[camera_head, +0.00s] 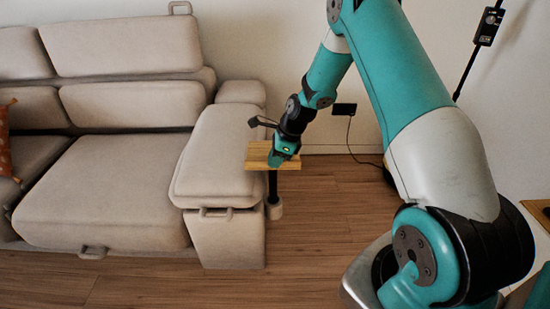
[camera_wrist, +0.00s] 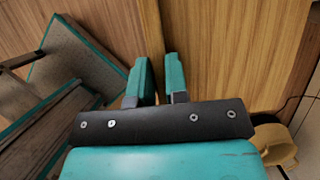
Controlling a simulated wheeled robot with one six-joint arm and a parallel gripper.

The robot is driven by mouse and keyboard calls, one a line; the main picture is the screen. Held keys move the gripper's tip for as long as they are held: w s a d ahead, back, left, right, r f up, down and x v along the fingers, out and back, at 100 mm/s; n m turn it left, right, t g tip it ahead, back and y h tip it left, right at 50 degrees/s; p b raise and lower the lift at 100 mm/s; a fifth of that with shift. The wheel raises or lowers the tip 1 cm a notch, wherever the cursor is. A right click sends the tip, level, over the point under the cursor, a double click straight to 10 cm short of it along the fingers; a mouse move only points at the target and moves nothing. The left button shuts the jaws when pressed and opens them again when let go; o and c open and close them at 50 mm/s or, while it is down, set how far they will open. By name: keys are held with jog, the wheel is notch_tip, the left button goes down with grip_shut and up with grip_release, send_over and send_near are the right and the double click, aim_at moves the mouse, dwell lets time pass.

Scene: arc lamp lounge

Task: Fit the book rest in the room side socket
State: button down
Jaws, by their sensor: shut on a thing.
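The book rest shows in the head view as a flat wooden board (camera_head: 258,157) on a dark upright post (camera_head: 273,186). It stands close by the right end of the sofa. My gripper (camera_head: 278,157) is shut on the board near its right part. A pale round socket (camera_head: 274,211) sits low beside the sofa arm, and the post's lower end overlaps it; I cannot tell whether the post is inside.
The beige sofa (camera_head: 120,190) fills the left, its padded arm (camera_head: 218,150) right beside the board. A wall outlet box (camera_head: 345,109) with a cable is behind, and a black lamp pole (camera_head: 470,65) is at the right. Open wooden floor (camera_head: 325,215) lies in the middle.

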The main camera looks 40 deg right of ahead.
jog(key=shift+f, duration=0.2)
jog(key=c, duration=1.1)
grip_release()
jog(key=shift+f, duration=0.1)
jog(key=shift+o, duration=0.2)
jog(key=p+v, duration=0.2)
jog(key=v, duration=1.6)
jog(key=s+a+r+n+g+p, duration=0.1)
jog(key=s+a+r+n+p, duration=0.35)
jog(key=a+r+n, duration=0.45)
jog(key=s+a+r+n+p, duration=0.3)
jog(key=s+a+r+n, duration=0.4)
jog(key=a, duration=0.4)
jog(key=s+a+r+n+p, duration=0.2)
jog(key=s+a+r+n, duration=0.1)
jog(key=s+n, duration=0.4)
jog(key=s+a+r+n+g+p, duration=0.1)
jog(key=s+a+r+n+p, duration=0.1)
jog(key=s+a+n, duration=0.3)
jog(key=s+r+n, duration=0.1)
jog(key=s+n, duration=0.2)
jog(key=n, duration=0.1)
jog(key=shift+a+y, duration=0.25)
jog(key=shift+y, duration=0.05)
